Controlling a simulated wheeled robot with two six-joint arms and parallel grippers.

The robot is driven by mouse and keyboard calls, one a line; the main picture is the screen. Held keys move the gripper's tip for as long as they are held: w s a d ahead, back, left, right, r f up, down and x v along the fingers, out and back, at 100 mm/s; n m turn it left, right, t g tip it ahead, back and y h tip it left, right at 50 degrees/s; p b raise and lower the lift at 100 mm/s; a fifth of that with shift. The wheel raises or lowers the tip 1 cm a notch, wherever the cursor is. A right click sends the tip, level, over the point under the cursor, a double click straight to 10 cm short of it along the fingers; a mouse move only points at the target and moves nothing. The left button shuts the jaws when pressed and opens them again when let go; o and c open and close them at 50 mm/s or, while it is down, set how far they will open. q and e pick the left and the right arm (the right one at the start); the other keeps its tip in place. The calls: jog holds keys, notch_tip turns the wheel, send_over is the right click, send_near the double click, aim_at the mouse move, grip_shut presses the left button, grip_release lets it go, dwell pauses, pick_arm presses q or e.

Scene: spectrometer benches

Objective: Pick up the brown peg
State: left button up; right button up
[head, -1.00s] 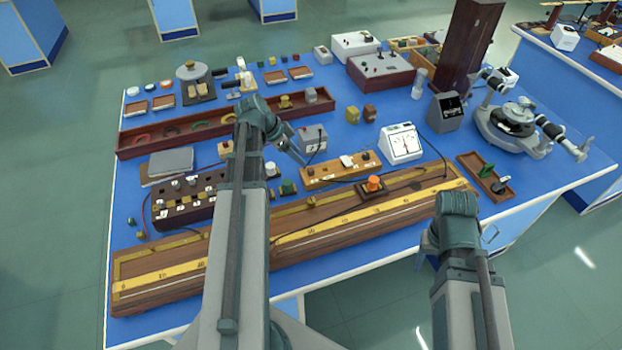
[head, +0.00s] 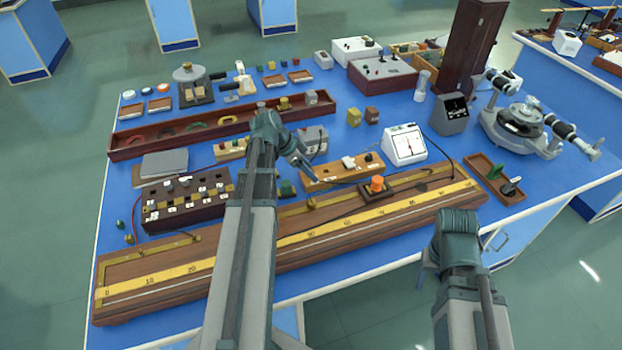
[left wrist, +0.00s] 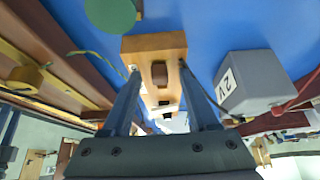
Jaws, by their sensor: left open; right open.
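A light wooden block (head: 322,180) stands on the blue bench, with a white piece and a dark brown peg (head: 368,157) on its top. In the left wrist view the block (left wrist: 153,43) lies ahead between my fingers, and a brown peg (left wrist: 159,74) shows on it. I cannot tell whether both views show the same peg. My left gripper (head: 310,172) is open and empty at the block's left end; its fingers (left wrist: 168,95) appear on either side of the block. My right gripper (head: 426,272) is low by the bench's front edge, open, mostly hidden by its arm.
A grey box marked 2V (left wrist: 255,85) stands close beside the block. A green knob (head: 287,187) is left of it. The long wooden ruler board (head: 140,284) with an orange knob (head: 377,184) lies in front. A white meter (head: 404,145) stands to the right.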

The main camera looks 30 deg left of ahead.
pick_arm(q)
jog(key=shift+c, duration=0.2)
grip_shut()
jog(key=shift+r, duration=0.1)
notch_tip(320, 180, up, 10)
jog(key=p, duration=1)
jog(key=shift+r, duration=0.15)
notch_tip(320, 180, up, 3)
jog(key=p, duration=0.3)
